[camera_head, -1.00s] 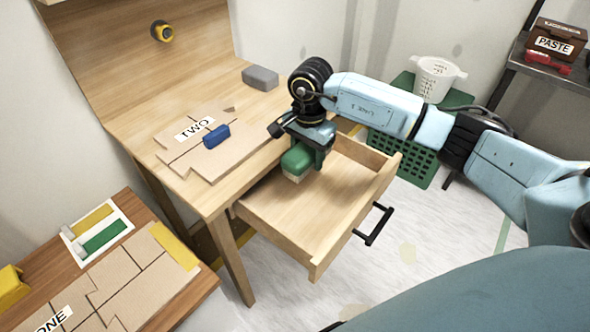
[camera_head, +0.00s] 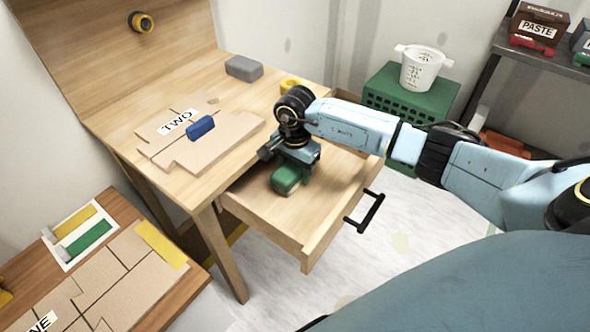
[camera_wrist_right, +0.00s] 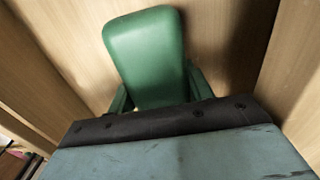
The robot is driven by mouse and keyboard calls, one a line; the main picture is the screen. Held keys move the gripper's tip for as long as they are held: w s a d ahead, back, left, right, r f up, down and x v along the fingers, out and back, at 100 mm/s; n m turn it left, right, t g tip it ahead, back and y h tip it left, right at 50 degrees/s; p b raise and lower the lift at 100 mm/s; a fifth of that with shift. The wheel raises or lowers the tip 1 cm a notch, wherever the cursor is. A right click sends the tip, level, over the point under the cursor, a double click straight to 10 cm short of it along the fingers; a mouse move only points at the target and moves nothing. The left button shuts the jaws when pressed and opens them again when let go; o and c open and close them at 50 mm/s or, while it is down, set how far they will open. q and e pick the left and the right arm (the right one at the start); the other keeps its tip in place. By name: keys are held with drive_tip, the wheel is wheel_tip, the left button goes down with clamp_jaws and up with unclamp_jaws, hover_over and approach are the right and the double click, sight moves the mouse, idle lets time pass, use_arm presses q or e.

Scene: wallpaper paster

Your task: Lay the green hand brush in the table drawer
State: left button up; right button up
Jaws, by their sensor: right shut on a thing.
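The green hand brush (camera_head: 286,179) is in the open table drawer (camera_head: 316,217), towards its left side. My right gripper (camera_head: 294,172) is shut on the brush and reaches down into the drawer from above. In the right wrist view the brush's green back (camera_wrist_right: 147,55) shows between the fingers, with the wooden drawer around it. Whether the brush touches the drawer floor cannot be told. My left gripper is not in view.
The wooden table (camera_head: 190,90) holds cardboard pieces, a blue block (camera_head: 200,127) and a grey block (camera_head: 244,68). The drawer's black handle (camera_head: 366,213) sticks out in front. A green crate (camera_head: 410,98) with a white bucket (camera_head: 424,67) stands behind. The drawer's front part is bare.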

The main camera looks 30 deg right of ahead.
drive_tip(key=o, duration=1)
drive_tip(key=shift+f, duration=0.1)
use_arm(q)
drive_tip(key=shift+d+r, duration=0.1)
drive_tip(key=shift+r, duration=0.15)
use_arm(e)
wheel_tip(320, 180, up, 11)
drive_tip(key=p, duration=0.3)
drive_tip(key=shift+r, duration=0.2)
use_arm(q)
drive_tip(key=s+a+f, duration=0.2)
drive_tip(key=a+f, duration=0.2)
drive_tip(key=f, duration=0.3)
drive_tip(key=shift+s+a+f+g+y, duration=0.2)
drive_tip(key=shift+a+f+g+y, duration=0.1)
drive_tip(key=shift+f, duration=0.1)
use_arm(e)
drive_tip(key=shift+r, duration=0.45)
